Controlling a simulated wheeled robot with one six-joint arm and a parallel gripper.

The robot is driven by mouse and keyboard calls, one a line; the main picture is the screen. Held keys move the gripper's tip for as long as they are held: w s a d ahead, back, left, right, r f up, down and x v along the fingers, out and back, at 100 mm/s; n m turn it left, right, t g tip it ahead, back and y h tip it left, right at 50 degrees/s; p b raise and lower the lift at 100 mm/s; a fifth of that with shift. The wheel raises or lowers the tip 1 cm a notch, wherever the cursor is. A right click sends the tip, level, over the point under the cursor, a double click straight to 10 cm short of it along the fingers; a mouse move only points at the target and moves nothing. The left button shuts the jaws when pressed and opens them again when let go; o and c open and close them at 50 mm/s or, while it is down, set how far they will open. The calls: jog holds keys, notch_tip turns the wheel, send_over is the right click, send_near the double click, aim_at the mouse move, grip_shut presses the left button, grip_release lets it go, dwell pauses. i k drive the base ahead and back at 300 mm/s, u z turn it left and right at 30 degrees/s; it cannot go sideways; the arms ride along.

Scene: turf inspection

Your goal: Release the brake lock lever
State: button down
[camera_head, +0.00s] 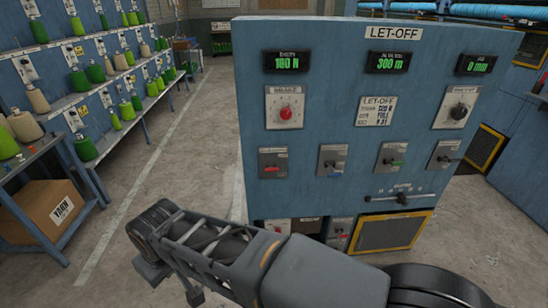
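The blue let-off panel (345,105) stands upright at the centre right. Its front carries a row of small lever switches: one with a red handle (272,164), one blue (333,163), one green (393,160) and one dark (444,157). Their labels are too small to read, so I cannot tell which is the brake lock lever. Above them are a red knob (286,112) and a black knob (458,111). A slider with a dark handle (402,198) sits lower right. My arm crosses the bottom, below and apart from these controls. My gripper's fingers do not show.
More small switches (341,228) and a yellow-framed grille (391,232) sit low on the panel, partly behind my arm. Shelves with green and beige yarn cones (82,80) and a cardboard box (52,212) stand left. Grey floor (190,150) lies clear between.

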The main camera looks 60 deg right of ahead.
aim_at(271, 169)
jog(key=z, duration=0.75)
jog(key=i, duration=0.9)
jog(key=z, duration=0.8)
